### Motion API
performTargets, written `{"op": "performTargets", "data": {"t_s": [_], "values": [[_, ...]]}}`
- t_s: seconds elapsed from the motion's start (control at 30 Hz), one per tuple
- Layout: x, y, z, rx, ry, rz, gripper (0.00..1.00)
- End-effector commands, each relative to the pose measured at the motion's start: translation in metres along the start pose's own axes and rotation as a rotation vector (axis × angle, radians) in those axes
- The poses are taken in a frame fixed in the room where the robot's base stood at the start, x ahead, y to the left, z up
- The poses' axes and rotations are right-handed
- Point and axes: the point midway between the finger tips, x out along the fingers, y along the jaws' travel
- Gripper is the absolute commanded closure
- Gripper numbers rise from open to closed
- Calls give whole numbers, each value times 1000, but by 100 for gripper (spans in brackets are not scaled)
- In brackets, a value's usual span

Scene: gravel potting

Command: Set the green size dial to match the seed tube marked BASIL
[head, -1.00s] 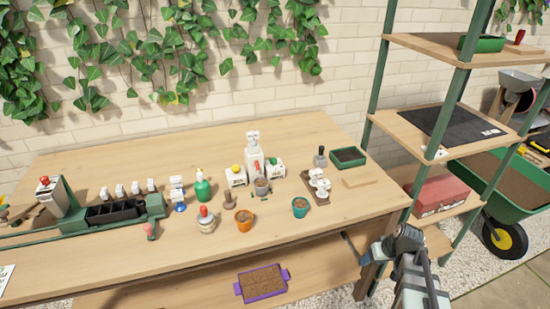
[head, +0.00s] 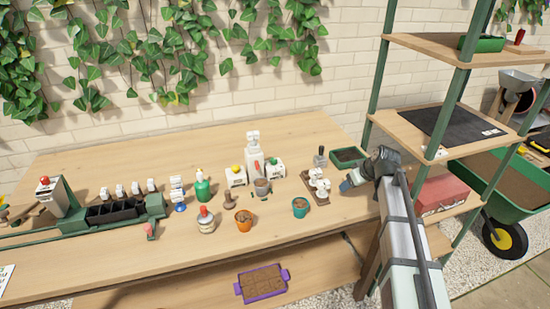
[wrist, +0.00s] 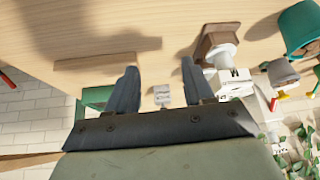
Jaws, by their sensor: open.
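A white box with a green knob on top (head: 275,163) stands at the back middle of the bench, right of the white dispenser; I take this knob for the green size dial. Its setting is too small to read. Several small white tagged holders (head: 135,189) stand in a row at the back left; I cannot read their markings or tell which is BASIL. My gripper (head: 346,185) is over the right end of the bench, right of the dial. In the wrist view my gripper (wrist: 158,70) is open, with nothing between its fingers.
A white device on a brown base (head: 318,185) stands between my gripper and the dial. A green tray (head: 348,156) and wooden block (wrist: 98,62) are close by. A teal pot (head: 300,208) and orange pot (head: 244,220) stand in front. Shelving is at right.

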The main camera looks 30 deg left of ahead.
Motion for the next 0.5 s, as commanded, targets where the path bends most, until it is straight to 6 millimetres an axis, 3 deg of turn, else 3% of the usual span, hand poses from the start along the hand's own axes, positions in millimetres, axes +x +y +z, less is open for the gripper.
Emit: {"op": "performTargets", "data": {"t_s": [0.03, 0.1, 0.4, 0.43, 0.5], "values": [[14, 6, -28, -20, -12, -9, 48], [27, 6, -53, -46, -28, -19, 48], [74, -5, -144, -140, -90, -53, 48], [78, -6, -152, -149, -95, -56, 48], [63, -27, -164, -203, -101, -81, 48]]}}
